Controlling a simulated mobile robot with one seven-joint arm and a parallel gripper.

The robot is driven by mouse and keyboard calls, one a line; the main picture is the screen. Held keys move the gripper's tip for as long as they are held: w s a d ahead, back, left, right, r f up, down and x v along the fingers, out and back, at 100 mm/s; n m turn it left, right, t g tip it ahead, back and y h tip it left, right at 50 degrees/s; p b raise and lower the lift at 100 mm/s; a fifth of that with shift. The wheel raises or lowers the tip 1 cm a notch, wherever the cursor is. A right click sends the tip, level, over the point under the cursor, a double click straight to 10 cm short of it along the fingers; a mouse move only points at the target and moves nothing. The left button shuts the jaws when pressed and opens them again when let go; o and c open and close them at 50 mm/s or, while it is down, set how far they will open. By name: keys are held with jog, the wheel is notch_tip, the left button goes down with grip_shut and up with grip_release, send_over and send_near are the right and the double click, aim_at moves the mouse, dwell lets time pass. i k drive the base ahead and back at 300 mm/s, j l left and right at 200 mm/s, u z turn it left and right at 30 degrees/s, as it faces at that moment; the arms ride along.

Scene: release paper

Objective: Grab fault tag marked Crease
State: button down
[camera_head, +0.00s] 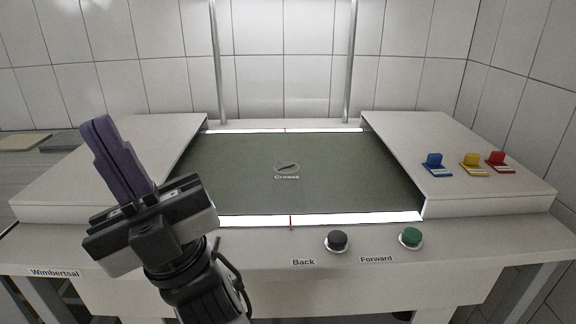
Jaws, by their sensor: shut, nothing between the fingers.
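Three fault tags stand on the right white side panel: a blue tag (433,162), a yellow tag (473,162) and a red tag (499,159). Each has a coloured grip and a white label strip whose writing is too small to read. The word "Crease" shows under a dark oval mark (286,168) on the green sheet (330,195). My gripper (98,124) is at the left with its purple fingers shut and empty, pointing up, far from the tags.
A black button (336,240) labelled Back and a green button (410,237) labelled Forward sit on the front edge. Bright light strips border the sheet at front and back. Two metal posts rise behind it. The left white panel (60,180) is bare.

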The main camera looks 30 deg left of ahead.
aim_at(470, 163)
jog(key=i+l+u, duration=0.1)
jog(key=u, duration=0.3)
jog(key=i+l+u, duration=0.15)
jog(key=u, duration=0.2)
jog(key=i+l+u, duration=0.15)
jog(key=u, duration=0.25)
